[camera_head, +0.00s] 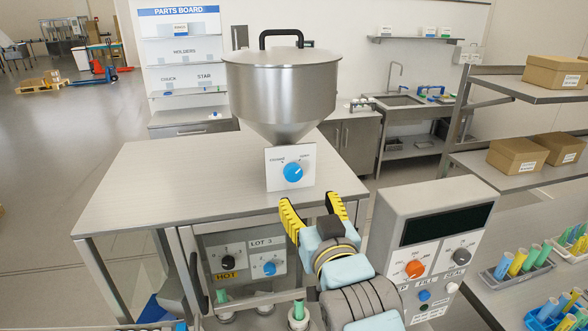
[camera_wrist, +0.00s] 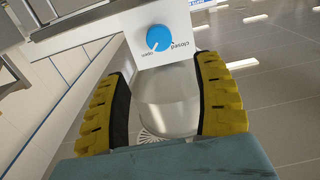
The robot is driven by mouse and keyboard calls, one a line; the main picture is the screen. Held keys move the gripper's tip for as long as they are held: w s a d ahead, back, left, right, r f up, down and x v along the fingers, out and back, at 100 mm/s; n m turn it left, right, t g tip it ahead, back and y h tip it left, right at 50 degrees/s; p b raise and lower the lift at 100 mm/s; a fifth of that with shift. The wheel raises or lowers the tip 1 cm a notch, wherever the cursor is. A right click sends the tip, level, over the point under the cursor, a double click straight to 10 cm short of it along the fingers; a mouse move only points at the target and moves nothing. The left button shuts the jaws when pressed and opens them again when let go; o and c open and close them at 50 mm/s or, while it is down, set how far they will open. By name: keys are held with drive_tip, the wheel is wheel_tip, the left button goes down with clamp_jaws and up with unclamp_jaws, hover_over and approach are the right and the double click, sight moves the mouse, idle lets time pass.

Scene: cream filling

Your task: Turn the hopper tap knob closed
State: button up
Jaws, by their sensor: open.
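The hopper (camera_head: 281,85) is a steel funnel with a black handle on its lid, above the table. Below its cone a white plate (camera_head: 305,180) carries the blue tap knob (camera_head: 293,172), with "closed" at left and "open" at right. The knob's white mark points up-right, towards "open". In the wrist view the plate is upside down, and the knob (camera_wrist: 159,38) has its mark towards "open". My gripper (camera_head: 311,198) has yellow and black fingers, spread apart and empty, just below the plate in the head view. In the wrist view its fingers (camera_wrist: 163,68) stand apart, with the knob beyond their tips.
The steel table (camera_head: 160,185) is clear left of the hopper. A control box (camera_head: 430,225) with an orange knob stands right of my arm. Below the table edge are a black "HOT" knob (camera_head: 227,263) and another blue knob (camera_head: 270,268). Tube racks (camera_head: 515,270) are at right.

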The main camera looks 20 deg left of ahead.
sight(294, 174)
drive_tip(key=p+x, duration=0.2)
drive_tip(key=x, duration=0.8)
drive_tip(key=shift+w+a+r, duration=0.1)
drive_tip(key=shift+w, duration=0.15)
drive_tip(key=shift+w+a, duration=0.15)
drive_tip(key=shift+w, duration=0.15)
drive_tip(key=c, duration=1.2)
